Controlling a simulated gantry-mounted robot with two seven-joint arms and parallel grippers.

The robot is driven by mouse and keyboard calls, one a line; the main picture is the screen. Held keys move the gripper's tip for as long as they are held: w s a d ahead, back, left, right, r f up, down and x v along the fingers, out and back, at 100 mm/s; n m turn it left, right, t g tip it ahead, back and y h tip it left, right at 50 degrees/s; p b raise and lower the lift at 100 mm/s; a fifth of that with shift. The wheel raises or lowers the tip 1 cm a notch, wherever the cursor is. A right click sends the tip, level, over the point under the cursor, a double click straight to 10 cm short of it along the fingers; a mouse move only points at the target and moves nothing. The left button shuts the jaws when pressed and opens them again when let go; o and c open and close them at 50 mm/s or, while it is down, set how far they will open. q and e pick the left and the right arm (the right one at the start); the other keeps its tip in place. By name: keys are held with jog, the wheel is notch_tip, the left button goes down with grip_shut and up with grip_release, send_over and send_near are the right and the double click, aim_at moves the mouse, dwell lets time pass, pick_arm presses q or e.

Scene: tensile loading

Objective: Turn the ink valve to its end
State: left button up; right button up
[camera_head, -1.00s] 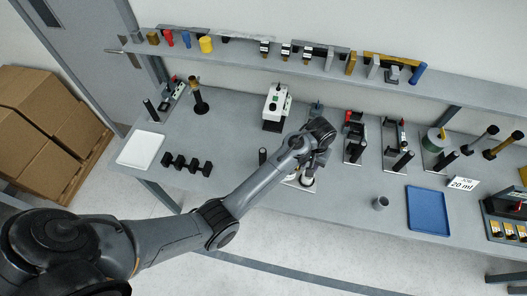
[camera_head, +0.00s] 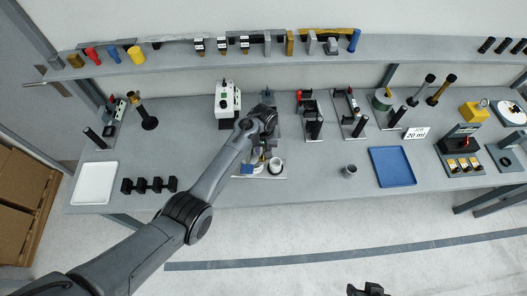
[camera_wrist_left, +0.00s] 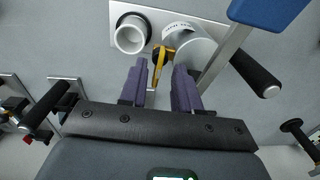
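The yellow lever of the ink valve (camera_wrist_left: 158,66) shows in the left wrist view, in front of a white cylinder (camera_wrist_left: 192,45) with dark marks. My left gripper (camera_wrist_left: 161,72) has its two purple fingers apart, one on each side of the lever. Gaps show on both sides, and nothing is gripped. A white cup (camera_wrist_left: 131,36) stands beside the cylinder on a pale plate; it also shows in the head view (camera_head: 276,165). In the head view my left gripper (camera_head: 257,152) is over this station and partly hides it. My right gripper (camera_head: 368,289) barely shows at the bottom edge.
A blue block (camera_wrist_left: 268,10) on a grey post and a black handle (camera_wrist_left: 255,75) stand close right of my left gripper. Bench space in front of the station is clear.

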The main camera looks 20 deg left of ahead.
pick_arm(q)
jog(key=shift+f, duration=0.9)
grip_shut()
